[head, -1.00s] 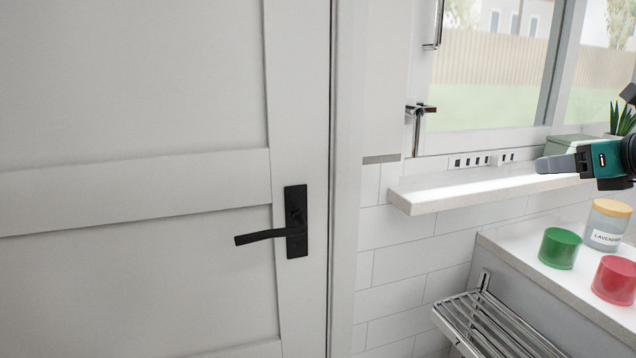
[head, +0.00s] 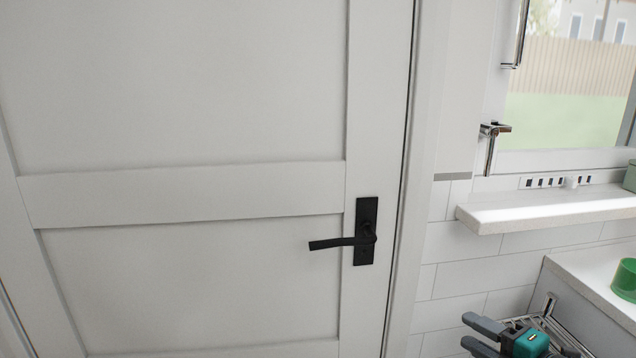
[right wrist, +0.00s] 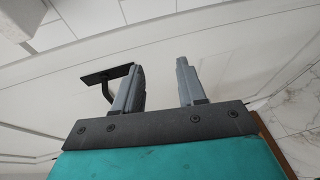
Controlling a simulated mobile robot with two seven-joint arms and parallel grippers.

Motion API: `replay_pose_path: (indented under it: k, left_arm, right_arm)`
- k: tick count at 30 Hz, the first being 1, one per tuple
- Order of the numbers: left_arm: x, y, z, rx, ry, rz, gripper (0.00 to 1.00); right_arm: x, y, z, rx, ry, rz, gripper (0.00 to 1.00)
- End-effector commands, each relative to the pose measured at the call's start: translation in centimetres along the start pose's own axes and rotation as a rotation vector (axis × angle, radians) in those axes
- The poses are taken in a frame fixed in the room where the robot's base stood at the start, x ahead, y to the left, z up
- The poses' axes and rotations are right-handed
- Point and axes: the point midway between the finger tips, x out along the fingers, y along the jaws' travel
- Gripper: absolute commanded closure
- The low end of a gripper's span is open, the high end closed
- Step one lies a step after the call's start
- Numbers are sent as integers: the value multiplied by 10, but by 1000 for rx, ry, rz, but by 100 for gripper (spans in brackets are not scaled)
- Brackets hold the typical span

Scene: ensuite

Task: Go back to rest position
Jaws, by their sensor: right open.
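My right gripper (head: 482,336) is at the bottom right of the head view, low in front of the towel rack. Its two grey fingers point left and stand apart, with nothing between them. In the right wrist view the fingers (right wrist: 160,85) are also spread and empty. The black door handle (head: 345,241) is on the white door (head: 190,110), up and to the left of the gripper. The handle also shows beyond the left finger in the right wrist view (right wrist: 107,76). My left gripper is not in view.
A metal towel rack (head: 568,338) is just behind my right gripper. A white ledge (head: 550,210) runs under the window. A counter (head: 590,278) with a green candle jar (head: 625,280) is at the right. The space before the door looks clear.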

Motion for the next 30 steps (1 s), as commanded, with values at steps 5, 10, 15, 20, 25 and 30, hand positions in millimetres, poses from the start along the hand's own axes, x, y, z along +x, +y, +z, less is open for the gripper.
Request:
replay_pose_path:
  k: [5,10,15,20,25,30]
  left_arm:
    - [-7,-2,-4,1,-5,-5,57]
    - [-11,-4,-8,4,-1,-11,57]
    - [-15,-8,-6,5,-12,-19,57]
    - [-18,-10,-7,6,-10,-25,57]
    - [-18,-10,-7,6,-8,-25,57]
    - [-18,-10,-6,6,-10,-24,57]
  right_arm:
    - [-8,-58,-55,488,-87,-19,60]
    - [-28,-110,-103,936,-218,-65,60]
    - [-56,-151,-149,1320,-364,-114,60]
    - [-74,-172,-175,1533,-459,-142,60]
    - [-80,-178,-184,1603,-491,-150,60]
    - [-80,-179,-184,1602,-491,-150,60]
